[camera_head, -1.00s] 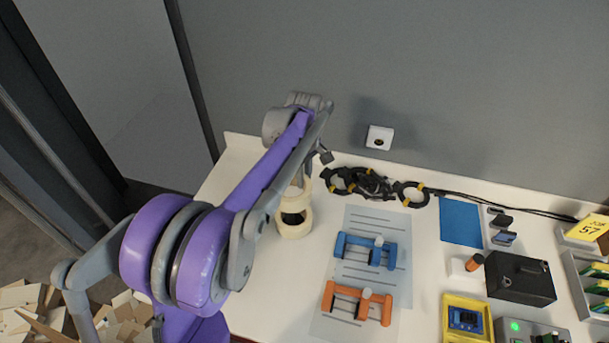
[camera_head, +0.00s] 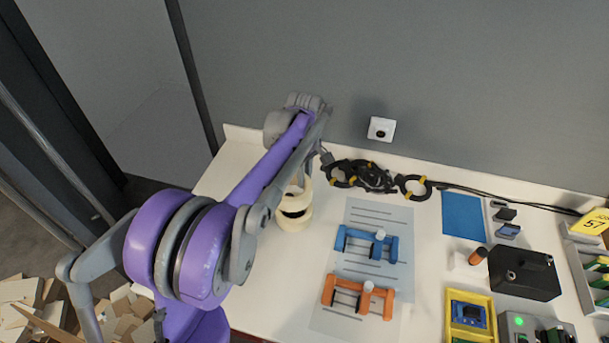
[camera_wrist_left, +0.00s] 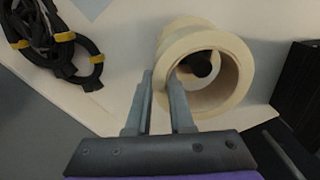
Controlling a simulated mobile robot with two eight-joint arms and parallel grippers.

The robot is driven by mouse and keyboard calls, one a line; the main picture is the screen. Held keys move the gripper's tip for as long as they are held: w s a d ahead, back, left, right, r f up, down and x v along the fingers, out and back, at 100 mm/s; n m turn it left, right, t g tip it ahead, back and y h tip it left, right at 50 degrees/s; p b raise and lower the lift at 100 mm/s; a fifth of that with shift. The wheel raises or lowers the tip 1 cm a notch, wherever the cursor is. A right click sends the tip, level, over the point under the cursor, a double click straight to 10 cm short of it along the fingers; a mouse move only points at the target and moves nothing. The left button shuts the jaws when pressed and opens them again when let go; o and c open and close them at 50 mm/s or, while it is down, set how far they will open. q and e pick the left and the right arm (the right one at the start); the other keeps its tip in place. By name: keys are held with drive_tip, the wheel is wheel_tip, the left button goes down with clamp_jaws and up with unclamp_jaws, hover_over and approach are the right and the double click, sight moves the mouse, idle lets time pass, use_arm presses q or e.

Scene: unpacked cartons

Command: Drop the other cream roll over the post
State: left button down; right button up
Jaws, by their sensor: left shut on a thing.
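My left gripper (camera_wrist_left: 160,80) is shut on the wall of a cream roll (camera_wrist_left: 235,70), with one finger in its bore and one outside. In the head view, that roll (camera_head: 303,192) is partly hidden behind my left arm. Another cream roll (camera_head: 294,224) stands on the table just below it, with a dark gap between them. In the wrist view, a dark round end, seemingly the post (camera_wrist_left: 203,64), shows inside the held roll's bore, off its middle. I cannot tell whether the two rolls touch. My right gripper is out of view.
Black cable coils (camera_head: 362,176) lie behind and right of the rolls. A grey mat (camera_head: 376,214) with a blue clamp-like fixture (camera_head: 366,244) and an orange one (camera_head: 357,297) lies to the right. The wall is close behind. A bare white tabletop strip lies in front of the rolls.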

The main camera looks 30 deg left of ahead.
use_arm(q)
drive_tip(key=shift+f+b, duration=0.5)
drive_tip(key=shift+f, duration=0.4)
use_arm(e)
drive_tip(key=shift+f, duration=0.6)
use_arm(q)
drive_tip(key=shift+c, duration=1.6)
unclamp_jaws()
drive_tip(key=shift+r, duration=0.1)
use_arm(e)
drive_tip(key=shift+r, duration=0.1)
use_arm(q)
drive_tip(key=shift+r+p, duration=2.7)
drive_tip(key=shift+r, duration=1.3)
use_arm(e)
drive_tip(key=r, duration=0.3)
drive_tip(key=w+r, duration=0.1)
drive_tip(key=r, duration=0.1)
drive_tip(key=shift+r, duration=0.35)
